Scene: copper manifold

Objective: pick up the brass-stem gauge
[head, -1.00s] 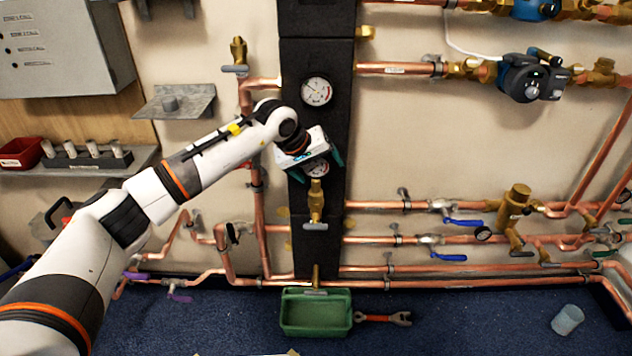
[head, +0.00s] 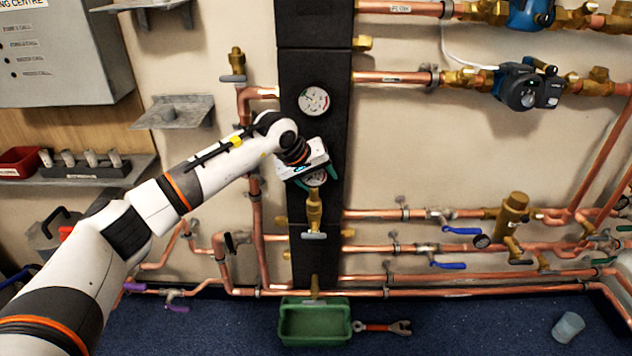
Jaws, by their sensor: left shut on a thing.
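The brass-stem gauge (head: 316,179) is a round white dial at the black vertical panel, with a brass fitting (head: 314,208) directly below it. My left gripper (head: 318,178) is shut on the gauge, its green fingers to either side of the dial. The gripper body covers the upper part of the dial. I cannot tell whether the gauge is seated on the brass fitting or just above it. My right gripper is not in view.
A second dial gauge (head: 313,101) sits higher on the black panel (head: 316,60). Copper pipes with blue-handled valves (head: 461,230) run to the right. A green tray (head: 313,322) and a red-handled wrench (head: 383,327) lie on the blue floor. A grey bracket shelf (head: 173,112) is at left.

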